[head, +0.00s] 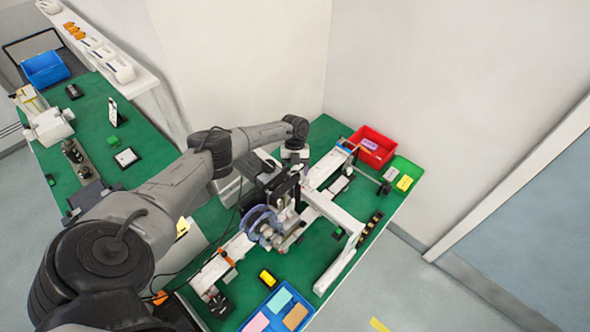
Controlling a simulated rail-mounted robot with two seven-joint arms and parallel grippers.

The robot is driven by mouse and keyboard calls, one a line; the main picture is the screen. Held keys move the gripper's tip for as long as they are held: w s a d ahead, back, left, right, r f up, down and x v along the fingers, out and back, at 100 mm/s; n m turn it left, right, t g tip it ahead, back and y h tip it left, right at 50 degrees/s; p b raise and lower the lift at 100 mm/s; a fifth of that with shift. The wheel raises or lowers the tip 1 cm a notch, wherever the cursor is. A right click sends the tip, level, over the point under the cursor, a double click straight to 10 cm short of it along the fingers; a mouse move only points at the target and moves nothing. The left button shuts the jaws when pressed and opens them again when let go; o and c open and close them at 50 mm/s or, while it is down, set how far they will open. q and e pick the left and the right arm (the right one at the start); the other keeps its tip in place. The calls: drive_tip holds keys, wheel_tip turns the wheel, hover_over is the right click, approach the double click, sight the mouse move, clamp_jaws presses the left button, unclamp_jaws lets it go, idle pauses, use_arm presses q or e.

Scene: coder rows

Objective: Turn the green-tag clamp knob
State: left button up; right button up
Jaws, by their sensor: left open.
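I cannot make out the green-tag clamp knob for certain. A small dark part with a green patch (338,234) sits beside the white L-shaped rail on the green bench. The coder machine (272,226), with a purple-blue reel and grey rollers, stands mid-bench. My left arm reaches in from the lower left over the bench. My left gripper (294,168) points down at the back of the machine, open; its fingertips are small and blend with the machine's dark parts, so contact cannot be told. My right gripper is not in view.
A red bin (371,147) and a green tray (402,175) stand at the bench's far right. A blue tray (279,311) with coloured blocks is at the front. A white rail (340,262) borders the machine. Another green bench (95,135) stands left. Walls rise close behind.

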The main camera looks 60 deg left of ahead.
use_arm(q)
drive_tip(key=shift+f, duration=0.2)
drive_tip(key=shift+c, duration=0.3)
